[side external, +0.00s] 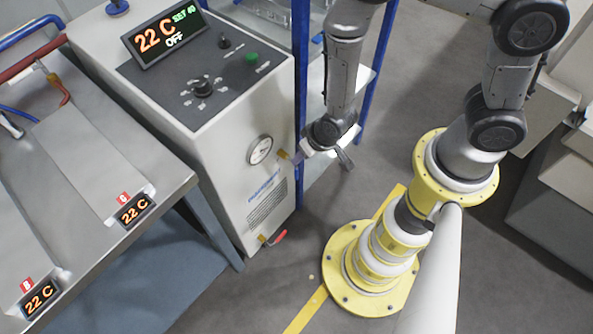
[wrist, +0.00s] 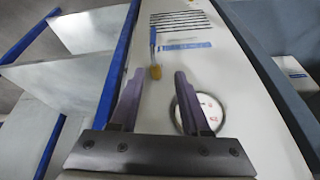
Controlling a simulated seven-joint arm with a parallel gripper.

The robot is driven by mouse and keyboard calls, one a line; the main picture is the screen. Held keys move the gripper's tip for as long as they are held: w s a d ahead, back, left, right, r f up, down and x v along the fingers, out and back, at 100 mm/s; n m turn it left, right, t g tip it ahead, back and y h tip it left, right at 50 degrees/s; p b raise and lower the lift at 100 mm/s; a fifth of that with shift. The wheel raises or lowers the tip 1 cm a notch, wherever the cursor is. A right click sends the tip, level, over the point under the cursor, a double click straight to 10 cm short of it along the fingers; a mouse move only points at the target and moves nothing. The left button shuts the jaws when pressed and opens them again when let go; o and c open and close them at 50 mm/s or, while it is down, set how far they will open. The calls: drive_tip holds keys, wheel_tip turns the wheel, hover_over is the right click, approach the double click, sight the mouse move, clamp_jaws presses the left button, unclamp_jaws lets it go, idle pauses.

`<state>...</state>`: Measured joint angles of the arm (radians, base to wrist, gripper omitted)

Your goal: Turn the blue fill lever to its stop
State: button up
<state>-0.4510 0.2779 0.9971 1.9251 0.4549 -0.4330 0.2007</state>
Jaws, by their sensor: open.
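The blue fill lever (wrist: 153,40) shows in the wrist view as a thin blue handle on a brass fitting (wrist: 156,72). It points toward the top of that picture, along the front of the white cabinet. In the side view the brass fitting (side external: 284,155) sticks out beside the gauge, and the lever itself is hard to make out. My gripper (wrist: 158,76) is open and empty. Its two fingers point at the cabinet front, with the brass fitting seen between the fingertips. In the side view my gripper (side external: 325,158) hangs just right of the fitting, apparently with a gap.
The white cabinet (side external: 170,80) has a round gauge (side external: 260,150) close to the fitting and a red lever (side external: 278,237) low down. A display (side external: 163,37) on top reads 22 C, SET 40, OFF. A blue-posted rack (side external: 368,85) stands behind my gripper.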

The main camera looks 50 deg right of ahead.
sight(296, 172)
drive_tip(key=x, duration=0.5)
drive_tip(key=s+x, duration=0.1)
drive_tip(key=x, duration=0.4)
drive_tip(key=s+d+x, duration=0.1)
drive_tip(key=x, duration=0.4)
drive_tip(key=shift+w+f, duration=0.15)
drive_tip(key=shift+f, duration=0.5)
clamp_jaws()
idle(0.7)
